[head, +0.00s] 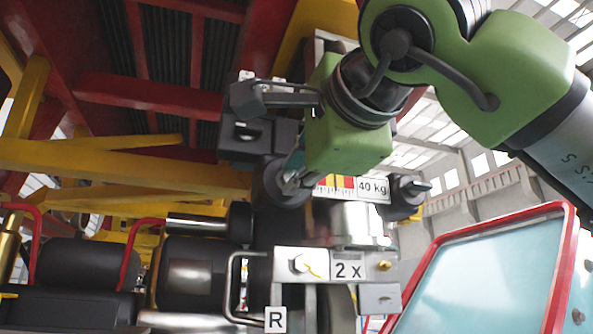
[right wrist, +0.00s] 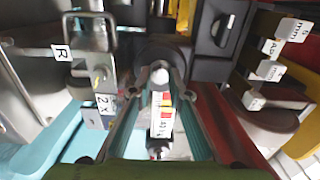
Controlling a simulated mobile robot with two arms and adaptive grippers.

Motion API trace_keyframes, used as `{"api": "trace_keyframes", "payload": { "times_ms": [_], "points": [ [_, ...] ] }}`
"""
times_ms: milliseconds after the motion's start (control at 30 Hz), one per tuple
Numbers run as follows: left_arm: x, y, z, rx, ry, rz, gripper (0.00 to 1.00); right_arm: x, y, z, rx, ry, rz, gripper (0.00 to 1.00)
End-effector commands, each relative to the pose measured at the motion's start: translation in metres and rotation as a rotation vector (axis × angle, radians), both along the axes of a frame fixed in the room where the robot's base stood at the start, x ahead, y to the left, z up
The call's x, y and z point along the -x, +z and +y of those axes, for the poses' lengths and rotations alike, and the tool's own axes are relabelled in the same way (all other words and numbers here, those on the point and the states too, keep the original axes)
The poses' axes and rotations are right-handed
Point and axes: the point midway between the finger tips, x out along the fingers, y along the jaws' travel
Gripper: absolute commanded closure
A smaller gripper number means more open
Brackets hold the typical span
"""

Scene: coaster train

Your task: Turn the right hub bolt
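A pale steel bracket with a hex bolt (head: 300,264) stands low in the head view, beside a "2 x" label (head: 348,270) and above an "R" label (head: 275,319). A yellow mark shows on the bolt. The bolt also shows in the right wrist view (right wrist: 99,75), left of my fingers. My right gripper (head: 291,168) is above this bracket, apart from the bolt. In the right wrist view, its two fingers (right wrist: 163,88) are spread, with a round dark part (right wrist: 158,54) with a pale tip ahead. Contact cannot be told. My left gripper is not in view.
A red-yellow scale labelled "40 kg" (head: 372,190) lies close below my right gripper. A bent metal handle (head: 233,285) stands left of the bolt. Yellow beams (head: 110,160) cross at left. A red-framed blue panel (head: 495,270) stands at right. Labelled blocks (right wrist: 270,70) stand right in the wrist view.

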Motion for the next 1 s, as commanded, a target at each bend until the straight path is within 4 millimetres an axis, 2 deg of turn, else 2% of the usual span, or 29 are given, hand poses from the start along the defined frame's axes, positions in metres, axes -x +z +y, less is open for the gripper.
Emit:
{"api": "trace_keyframes", "payload": {
  "times_ms": [467,567,800,1000],
  "points": [
    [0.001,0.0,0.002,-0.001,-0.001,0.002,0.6,0.005,0.001,-0.002,0.0,0.0,-0.002,0.67],
    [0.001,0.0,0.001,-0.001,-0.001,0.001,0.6,0.018,0.001,-0.006,0.0,0.0,-0.004,0.67],
    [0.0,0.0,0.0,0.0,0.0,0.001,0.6,0.066,0.001,-0.022,0.002,0.0,-0.005,0.67],
    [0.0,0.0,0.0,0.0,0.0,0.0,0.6,0.099,0.0,-0.032,0.0,0.0,-0.002,0.67]
  ]
}}
